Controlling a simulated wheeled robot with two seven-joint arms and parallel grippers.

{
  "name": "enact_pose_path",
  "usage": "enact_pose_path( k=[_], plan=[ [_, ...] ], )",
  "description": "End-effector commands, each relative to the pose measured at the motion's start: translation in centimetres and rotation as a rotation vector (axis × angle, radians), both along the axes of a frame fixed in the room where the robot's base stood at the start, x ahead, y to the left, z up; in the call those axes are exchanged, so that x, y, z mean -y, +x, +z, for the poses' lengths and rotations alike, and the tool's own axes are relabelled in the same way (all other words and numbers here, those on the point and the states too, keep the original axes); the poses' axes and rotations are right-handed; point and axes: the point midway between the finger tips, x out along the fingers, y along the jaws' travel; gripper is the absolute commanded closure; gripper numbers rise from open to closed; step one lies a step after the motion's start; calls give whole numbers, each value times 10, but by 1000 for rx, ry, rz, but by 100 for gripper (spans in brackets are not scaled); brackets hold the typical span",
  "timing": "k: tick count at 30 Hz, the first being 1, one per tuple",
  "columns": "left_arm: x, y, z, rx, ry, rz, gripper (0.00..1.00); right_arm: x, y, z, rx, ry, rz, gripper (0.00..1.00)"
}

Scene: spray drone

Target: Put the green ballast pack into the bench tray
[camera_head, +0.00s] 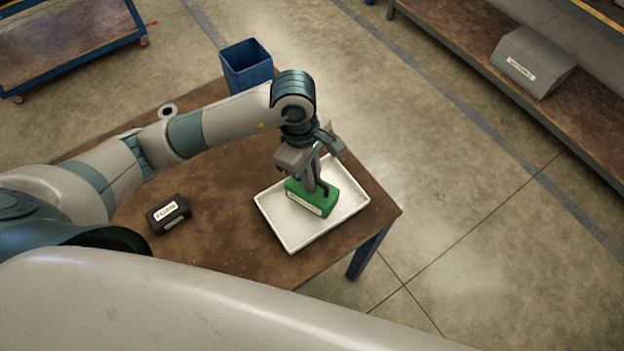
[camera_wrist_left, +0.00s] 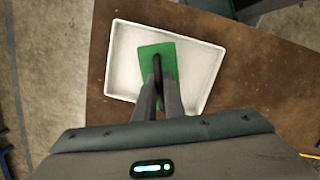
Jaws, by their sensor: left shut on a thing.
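The green ballast pack (camera_head: 313,197), with a white label on its side, is at the white bench tray (camera_head: 284,232), within the tray's outline. My left gripper (camera_head: 320,188) points down and is shut on the pack's dark handle. In the left wrist view the green pack (camera_wrist_left: 152,55) shows beneath the fingers, inside the rim of the tray (camera_wrist_left: 122,62). I cannot tell whether the pack's underside touches the tray floor. My right gripper is not in view.
The tray lies near the corner of a brown workbench (camera_head: 215,220). A black labelled pack (camera_head: 168,214) lies on the bench to the left. A blue bin (camera_head: 246,66) stands at the bench's back side. A shelf with a grey case (camera_head: 536,62) is at the upper right.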

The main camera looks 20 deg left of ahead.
Motion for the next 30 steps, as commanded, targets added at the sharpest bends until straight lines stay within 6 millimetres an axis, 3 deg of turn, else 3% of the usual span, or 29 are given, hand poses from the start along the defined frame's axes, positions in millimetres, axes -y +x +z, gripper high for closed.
enact_pose_path(
  k=[7, 21, 22, 24, 30],
  plan=[
    [0, 0, -21, 1, -1, 1, 100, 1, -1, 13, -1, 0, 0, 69],
    [0, 1, -27, 3, -1, -1, 100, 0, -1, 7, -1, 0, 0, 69],
    [0, 0, -26, 1, 1, 0, 84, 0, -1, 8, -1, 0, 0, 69],
    [0, 0, -26, 1, 1, 0, 72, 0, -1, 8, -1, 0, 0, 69],
    [0, 0, -26, 1, 1, 0, 72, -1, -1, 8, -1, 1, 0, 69]
  ],
)
